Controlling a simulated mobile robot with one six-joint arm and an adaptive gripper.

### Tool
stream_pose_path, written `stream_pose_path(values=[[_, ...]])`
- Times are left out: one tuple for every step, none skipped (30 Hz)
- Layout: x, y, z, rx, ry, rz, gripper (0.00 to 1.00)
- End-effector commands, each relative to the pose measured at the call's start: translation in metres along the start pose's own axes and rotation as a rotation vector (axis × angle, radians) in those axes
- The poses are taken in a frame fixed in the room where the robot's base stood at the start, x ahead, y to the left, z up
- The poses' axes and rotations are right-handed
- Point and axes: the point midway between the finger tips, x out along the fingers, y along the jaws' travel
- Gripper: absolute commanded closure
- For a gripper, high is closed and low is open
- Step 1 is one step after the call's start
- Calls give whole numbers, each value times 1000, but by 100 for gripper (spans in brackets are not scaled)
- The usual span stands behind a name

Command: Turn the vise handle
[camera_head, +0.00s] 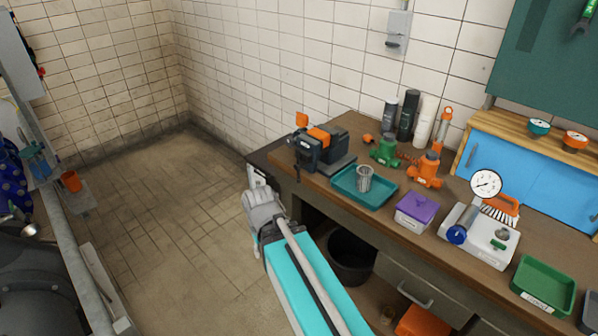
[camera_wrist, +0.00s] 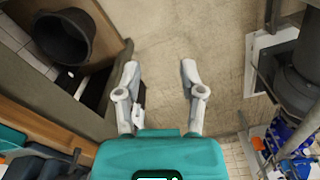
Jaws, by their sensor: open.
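The vise (camera_head: 318,147) is dark grey with orange parts and stands on the far left end of the workbench. An orange piece (camera_head: 302,119) sticks up at its left side; I cannot tell whether it is the handle. Dark parts, probably the vise (camera_wrist: 52,166), show at the lower left in the wrist view. My gripper (camera_wrist: 159,67) is open and empty, its two grey fingers spread over bare floor. In the head view my gripper (camera_head: 262,208) is beside the bench's front edge, left of and nearer than the vise, apart from it.
The workbench (camera_head: 385,215) holds a teal tray (camera_head: 350,193) with a mesh cup (camera_head: 364,178), a purple-lidded box (camera_head: 417,210), a gauge device (camera_head: 486,184) and bottles (camera_head: 408,113). A black bucket (camera_head: 350,258) is under the bench. The floor (camera_head: 150,220) to the left is clear.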

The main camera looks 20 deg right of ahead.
Motion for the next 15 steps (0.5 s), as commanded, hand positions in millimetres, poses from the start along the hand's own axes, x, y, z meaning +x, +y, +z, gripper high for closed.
stream_pose_path(values=[[2,1,-2,5,0,6,49],[2,2,-3,10,0,11,49],[4,3,-4,19,1,23,49],[6,5,-6,29,1,34,49],[7,6,-9,40,2,47,49],[10,8,-12,52,4,69,49],[12,10,-15,69,6,87,49],[15,13,-19,87,9,110,49],[18,18,-24,116,14,142,49],[21,22,-29,141,19,170,49],[23,26,-34,167,25,200,49],[27,32,-40,206,36,242,49],[29,36,-46,237,46,276,49],[31,41,-52,269,59,311,49],[34,47,-60,312,78,361,49]])
